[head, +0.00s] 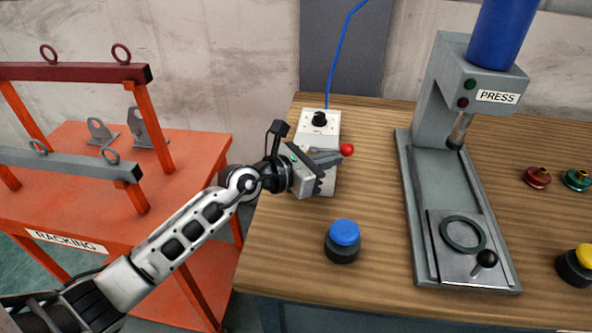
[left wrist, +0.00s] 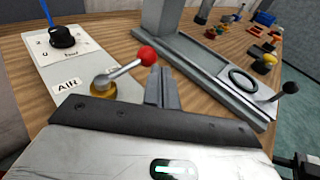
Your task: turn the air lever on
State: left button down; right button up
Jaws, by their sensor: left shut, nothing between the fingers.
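The air lever has a red ball (head: 347,150) on a short metal arm (left wrist: 124,70). It pivots on a brass base (left wrist: 103,88) on the white box (left wrist: 67,62) marked AIR. In the left wrist view the arm slants up and right from the base to the ball. My left gripper (head: 328,158) is shut and empty over the box. Its fingertips (left wrist: 162,80) are just right of and below the ball in the wrist view. I cannot tell whether they touch the lever. In the head view the gripper hides the base.
A black knob (head: 319,119) and a blue hose (head: 341,55) sit at the box's far end. A blue button (head: 344,233) stands nearer on the wooden table (head: 290,260). A grey press (head: 425,180) stands to the right. An orange racking trolley (head: 195,150) is left.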

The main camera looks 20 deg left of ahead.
pick_arm(q)
jog(key=s+d+v, duration=0.2)
jog(key=v, duration=0.8)
jog(key=s+a+r+n+t+y, duration=0.2)
jog(key=a+r+n+t+y, duration=0.15)
jog(key=r+n+t, duration=0.8)
jog(key=s+a+f+n+g+y, duration=0.1)
jog(key=a+f+n+g+y, duration=0.25)
jog(key=n, duration=0.55)
jog(key=s+a+f+n+g+y, duration=0.1)
jog(key=a+f+n+y, duration=0.2)
jog(key=a+n+y, duration=0.5)
jog(key=s+d+f+n+g+h, duration=0.1)
jog(key=s+d+f+n+g, duration=0.1)
jog(key=s+f+n+g, duration=0.95)
jog(key=s+d+f+n+g+h, duration=0.35)
jog(key=s+d+f, duration=0.2)
jog(key=s, duration=0.25)
jog(key=w+d+f+m+t+h, duration=0.1)
jog(key=w+d+f+t+h, duration=0.1)
jog(key=w+d+f+t, duration=0.3)
notch_tip(320, 180, down, 4)
jog(key=shift+w+f+t+h, duration=0.1)
jog(key=shift+w+t+h, duration=0.3)
jog(key=shift+t, duration=0.3)
